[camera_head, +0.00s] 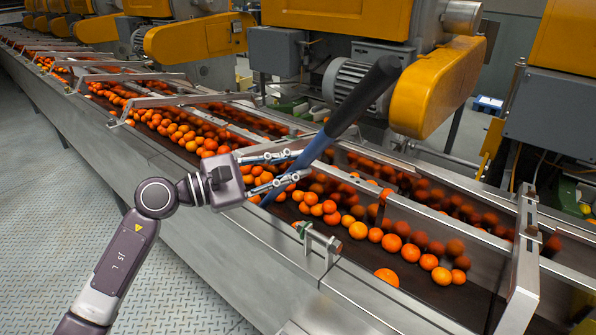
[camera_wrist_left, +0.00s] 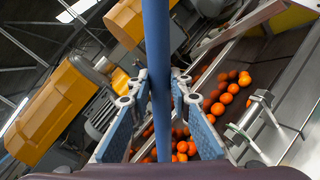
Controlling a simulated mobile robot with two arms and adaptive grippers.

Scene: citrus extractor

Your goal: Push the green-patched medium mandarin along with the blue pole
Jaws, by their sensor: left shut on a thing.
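My left gripper (camera_head: 297,166) is shut on the blue pole (camera_head: 316,148), over the near edge of the conveyor. The pole slants, its dark thick end (camera_head: 368,92) up to the right and its thin blue end down by the fruit. In the left wrist view the pole (camera_wrist_left: 157,60) runs upright between the two finger pads. Many mandarins lie on the belt; one larger orange fruit (camera_head: 387,277) lies apart at the near side. I cannot make out a green patch on any fruit, nor whether the pole touches one. My right gripper is not in view.
A metal conveyor rail (camera_head: 250,258) runs along the near side, with a bolted bracket (camera_head: 320,243) on it. A metal frame (camera_head: 524,260) crosses the belt at right. Yellow machine housings (camera_head: 436,86) and a motor (camera_head: 352,84) stand behind. The belt's near right part is mostly bare.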

